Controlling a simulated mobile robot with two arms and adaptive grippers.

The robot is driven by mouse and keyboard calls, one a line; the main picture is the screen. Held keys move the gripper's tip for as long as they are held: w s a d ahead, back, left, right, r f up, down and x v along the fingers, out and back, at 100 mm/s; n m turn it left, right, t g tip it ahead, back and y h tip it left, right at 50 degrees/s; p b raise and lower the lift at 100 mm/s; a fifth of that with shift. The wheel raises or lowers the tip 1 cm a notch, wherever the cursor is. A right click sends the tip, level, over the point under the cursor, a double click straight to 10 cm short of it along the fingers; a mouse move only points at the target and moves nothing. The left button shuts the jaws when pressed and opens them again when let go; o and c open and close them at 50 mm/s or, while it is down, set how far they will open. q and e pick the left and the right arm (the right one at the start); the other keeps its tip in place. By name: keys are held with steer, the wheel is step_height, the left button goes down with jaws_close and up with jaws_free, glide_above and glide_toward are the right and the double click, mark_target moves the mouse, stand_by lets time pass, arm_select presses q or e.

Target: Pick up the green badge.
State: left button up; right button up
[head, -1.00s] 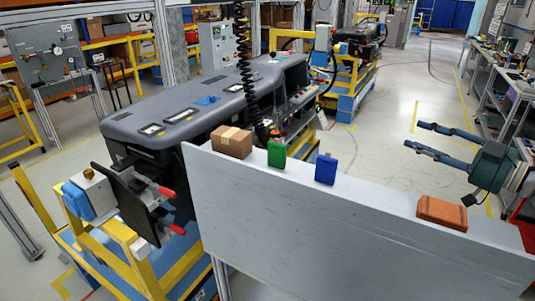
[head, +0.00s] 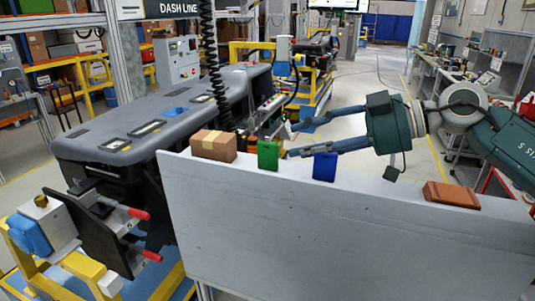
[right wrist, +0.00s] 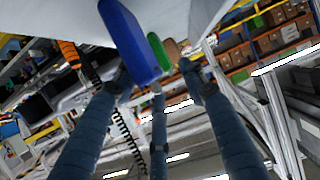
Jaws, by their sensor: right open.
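The green badge (head: 267,155) stands upright on the top edge of the white-grey panel (head: 330,220), between a brown box and a blue badge (head: 324,167). My right gripper (head: 291,141) reaches in from the right, open and empty. Its fingers point left, one passing behind the blue badge, with tips just right of the green badge and apart from it. In the right wrist view the blue badge (right wrist: 130,40) is nearest, and the green badge (right wrist: 158,51) shows beyond it, past the spread fingers (right wrist: 155,78). My left gripper is not in view.
The brown taped box (head: 213,145) stands close left of the green badge. An orange-brown block (head: 452,194) lies on the panel's top to the right. A dark grey dashboard (head: 150,125) stands behind on the left, with a black coiled cable (head: 215,75) hanging beside it.

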mark_target(268, 156)
steer(key=shift+w+a+f, duration=0.1)
steer(key=shift+w+a, duration=0.05)
steer(key=shift+a, duration=0.25)
steer(key=p+x, duration=0.2)
steer(key=x, duration=0.2)
steer(key=shift+a, duration=0.25)
steer(key=shift+w+a+f, duration=0.1)
steer(key=shift+a+f, duration=0.1)
steer(key=shift+a, duration=0.05)
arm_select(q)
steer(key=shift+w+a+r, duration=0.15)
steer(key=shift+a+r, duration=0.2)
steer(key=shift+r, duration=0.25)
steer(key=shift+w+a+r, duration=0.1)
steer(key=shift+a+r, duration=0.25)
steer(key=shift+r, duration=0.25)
arm_select(e)
jaws_close()
